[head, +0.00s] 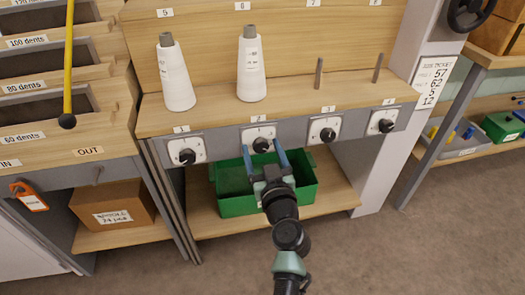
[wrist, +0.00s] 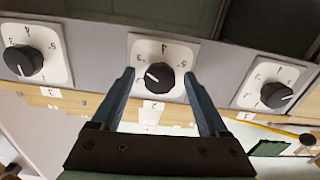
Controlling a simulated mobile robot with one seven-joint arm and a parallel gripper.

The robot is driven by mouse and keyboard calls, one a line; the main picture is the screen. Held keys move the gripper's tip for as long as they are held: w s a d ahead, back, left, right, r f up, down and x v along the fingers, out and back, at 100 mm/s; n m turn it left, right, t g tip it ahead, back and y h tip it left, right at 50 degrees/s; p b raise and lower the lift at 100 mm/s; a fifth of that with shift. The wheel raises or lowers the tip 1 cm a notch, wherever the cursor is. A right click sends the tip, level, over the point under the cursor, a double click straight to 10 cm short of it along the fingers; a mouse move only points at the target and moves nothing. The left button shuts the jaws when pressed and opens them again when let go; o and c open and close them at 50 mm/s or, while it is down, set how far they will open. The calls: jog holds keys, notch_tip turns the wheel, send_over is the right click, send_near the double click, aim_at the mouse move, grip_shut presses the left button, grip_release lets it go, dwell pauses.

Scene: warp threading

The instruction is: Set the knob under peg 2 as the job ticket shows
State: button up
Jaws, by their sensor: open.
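A white cone (head: 251,68) stands on peg 2 above. The job ticket (head: 432,82) hangs on the right post, with several rows reading about 57, 62, 5 and 12; its row labels are too small to read.
Similar knobs sit to the left (head: 187,157) and right (head: 327,135), with another farther right (head: 386,126). A green bin (head: 232,200) stands on the shelf below the knobs. Another white cone (head: 176,78) stands on the left peg; the two right pegs are bare.

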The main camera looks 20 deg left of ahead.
grip_shut()
dwell(0.4)
